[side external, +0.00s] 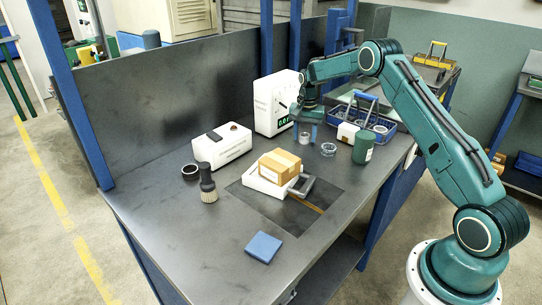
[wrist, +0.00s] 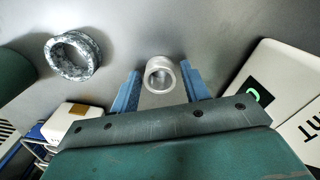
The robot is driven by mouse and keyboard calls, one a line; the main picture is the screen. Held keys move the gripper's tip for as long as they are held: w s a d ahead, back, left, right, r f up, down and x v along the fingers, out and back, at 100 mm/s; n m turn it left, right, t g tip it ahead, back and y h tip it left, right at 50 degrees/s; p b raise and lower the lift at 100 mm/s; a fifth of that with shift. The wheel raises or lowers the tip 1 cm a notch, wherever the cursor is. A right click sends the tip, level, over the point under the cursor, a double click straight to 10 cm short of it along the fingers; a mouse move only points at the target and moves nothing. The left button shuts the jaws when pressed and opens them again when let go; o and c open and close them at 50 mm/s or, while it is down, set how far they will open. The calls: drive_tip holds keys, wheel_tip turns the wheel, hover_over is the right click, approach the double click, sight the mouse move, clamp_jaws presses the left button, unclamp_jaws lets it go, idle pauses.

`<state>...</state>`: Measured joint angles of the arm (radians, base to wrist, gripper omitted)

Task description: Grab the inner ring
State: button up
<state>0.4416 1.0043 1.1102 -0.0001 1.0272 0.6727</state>
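A small shiny metal ring (wrist: 160,76), which looks like the inner ring, stands on the grey bench in the wrist view. It also shows small below my gripper in the side view (side external: 304,137). My gripper (wrist: 161,88) is open, with one blue finger to each side of the small ring. Gaps show between ring and fingers, and I cannot tell whether the fingertips are down at its height. A wider, mottled grey ring (wrist: 73,55) lies apart to the left in the wrist view; in the side view it is right of my gripper (side external: 328,149).
A white device with a green display (side external: 275,103) stands close to my gripper. A blue basket (side external: 374,128), a white box (side external: 347,132) and a green canister (side external: 363,147) are on the other side. A cardboard box (side external: 280,166) sits nearer the front.

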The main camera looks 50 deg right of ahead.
sight(305, 135)
drive_tip(key=c, duration=0.7)
drive_tip(key=shift+r, duration=0.1)
wheel_tip(305, 135, up, 20)
idle(0.4)
idle(0.5)
